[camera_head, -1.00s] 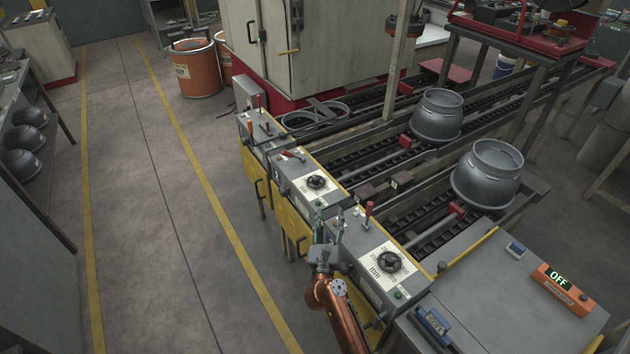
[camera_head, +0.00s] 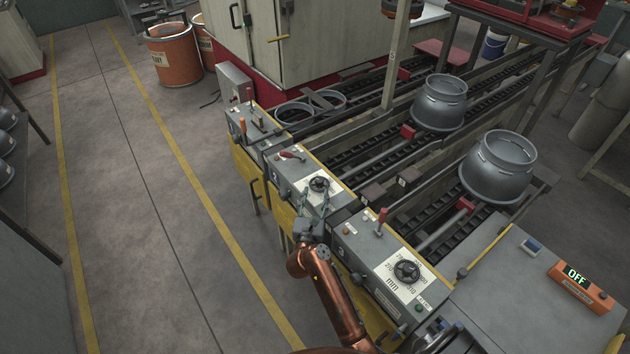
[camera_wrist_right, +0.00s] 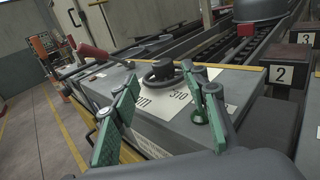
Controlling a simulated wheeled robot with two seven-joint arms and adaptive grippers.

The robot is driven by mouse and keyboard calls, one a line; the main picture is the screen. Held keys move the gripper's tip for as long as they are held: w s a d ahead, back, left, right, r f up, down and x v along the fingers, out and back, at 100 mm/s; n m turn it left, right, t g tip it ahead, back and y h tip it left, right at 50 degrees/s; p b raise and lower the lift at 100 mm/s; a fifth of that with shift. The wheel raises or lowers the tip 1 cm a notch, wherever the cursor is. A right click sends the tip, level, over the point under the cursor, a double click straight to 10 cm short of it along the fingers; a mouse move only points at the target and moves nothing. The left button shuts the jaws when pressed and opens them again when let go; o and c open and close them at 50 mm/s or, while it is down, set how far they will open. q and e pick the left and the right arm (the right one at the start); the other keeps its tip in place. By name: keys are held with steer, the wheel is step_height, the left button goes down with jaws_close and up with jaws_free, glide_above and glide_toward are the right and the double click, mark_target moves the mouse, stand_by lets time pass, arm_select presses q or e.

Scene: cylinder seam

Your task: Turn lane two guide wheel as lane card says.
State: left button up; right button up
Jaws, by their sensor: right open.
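The middle control box carries a dark guide wheel (camera_head: 319,184) on a white scale plate; the wheel also shows in the right wrist view (camera_wrist_right: 163,71). "310" and "mm" are legible on the scale plate (camera_wrist_right: 178,98) there. My right gripper (camera_head: 314,198) is over the near edge of the box, just short of the wheel. In the wrist view its green-padded fingers (camera_wrist_right: 160,112) are apart and empty, with the wheel beyond them. I see no contact with the wheel. My left gripper is out of view.
A nearer box has its own wheel (camera_head: 406,271) and a red lever (camera_head: 381,217). The middle box has a red-handled lever (camera_head: 291,156). Grey drums (camera_head: 497,166) sit on the lanes. An orange "OFF" display (camera_head: 582,286) lies at right.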

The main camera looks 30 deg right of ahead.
mark_target(319, 184)
steer(key=x, duration=0.5)
steer(key=shift+d, duration=0.2)
steer(key=shift+w+d, duration=0.25)
steer(key=c, duration=0.6)
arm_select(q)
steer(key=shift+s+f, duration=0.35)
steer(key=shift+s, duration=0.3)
arm_select(e)
jaws_close()
